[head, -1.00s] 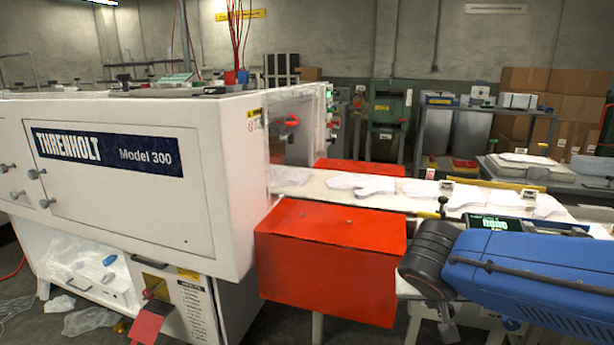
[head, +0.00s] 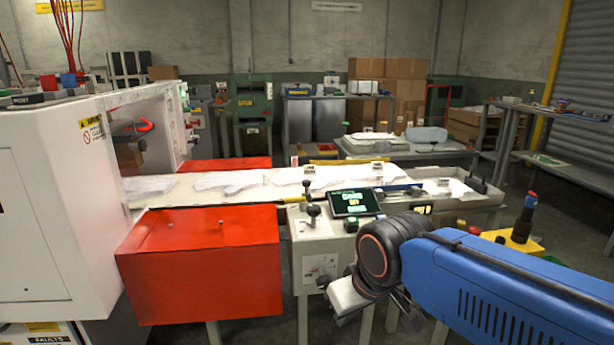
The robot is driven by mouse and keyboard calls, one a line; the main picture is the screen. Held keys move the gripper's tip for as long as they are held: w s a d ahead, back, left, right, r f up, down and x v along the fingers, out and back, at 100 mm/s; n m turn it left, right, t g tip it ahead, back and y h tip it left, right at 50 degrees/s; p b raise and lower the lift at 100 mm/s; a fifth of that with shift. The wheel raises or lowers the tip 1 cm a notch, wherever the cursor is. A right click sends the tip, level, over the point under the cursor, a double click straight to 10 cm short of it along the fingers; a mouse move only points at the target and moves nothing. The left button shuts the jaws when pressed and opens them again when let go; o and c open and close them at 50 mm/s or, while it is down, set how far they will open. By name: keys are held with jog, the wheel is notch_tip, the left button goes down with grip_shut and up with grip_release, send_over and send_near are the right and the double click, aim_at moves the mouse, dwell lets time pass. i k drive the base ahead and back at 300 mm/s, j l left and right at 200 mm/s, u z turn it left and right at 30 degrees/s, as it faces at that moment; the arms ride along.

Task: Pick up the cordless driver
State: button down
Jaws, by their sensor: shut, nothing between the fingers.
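I cannot make out the cordless driver for certain in the head view. My blue arm reaches in from the lower right, and my gripper (head: 402,312) shows small and dark below its black joint, partly hidden by the arm. It is shut and empty, in front of the conveyor's control post and apart from the tables.
A red guard box (head: 200,268) and the white machine (head: 50,210) stand at left. The conveyor (head: 150,190) carries several white glove shapes. A control screen (head: 354,202) is on its near side. A workbench (head: 570,170) with small items stands at right.

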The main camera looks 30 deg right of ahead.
aim_at(528, 212)
jog(key=z, duration=2)
jog(key=u, duration=2.2)
jog(key=z, duration=2.15)
jog(key=i+j+u, duration=0.15)
jog(key=j, duration=0.2)
